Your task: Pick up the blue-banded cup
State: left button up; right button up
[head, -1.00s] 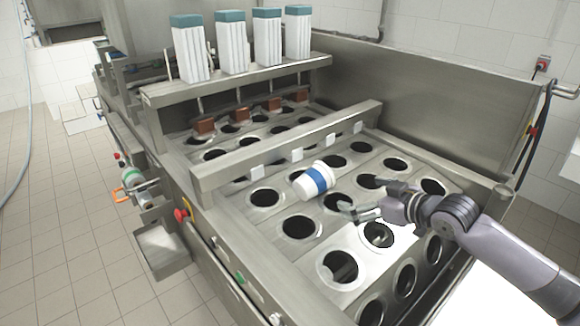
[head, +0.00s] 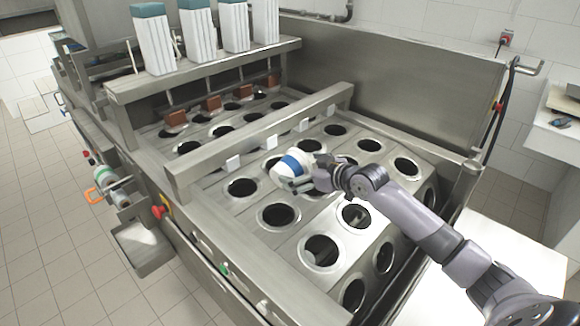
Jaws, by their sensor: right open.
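The blue-banded cup (head: 291,166) is white with a blue band. It lies tilted on the perforated top of the filling machine (head: 225,208), among the round holes. My right gripper (head: 301,183) is open beside the cup, at its right and near side, with its fingers close to it. One finger shows in front of the cup's lower edge. I cannot tell whether the fingers touch it. My left gripper is not in view.
A metal crossbar (head: 265,139) with white tabs runs just behind the cup. Tall stacks of white cups (head: 197,32) stand on a shelf (head: 205,66) at the back left. A high metal panel (head: 420,88) closes the right rear side.

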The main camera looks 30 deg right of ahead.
aim_at(288, 166)
jog(key=shift+w+a+f, duration=0.15)
jog(key=shift+w+f, duration=0.05)
jog(key=shift+w, duration=0.55)
jog(key=p+x, duration=0.1)
jog(key=x, duration=0.2)
jog(key=shift+f, duration=0.2)
jog(key=shift+w+a+f, duration=0.1)
jog(key=shift+w+f, duration=0.25)
jog(key=shift+w, duration=0.3)
jog(key=shift+s, duration=0.1)
jog(key=c, duration=0.8)
jog(key=shift+o, duration=0.2)
jog(key=shift+r, duration=0.1)
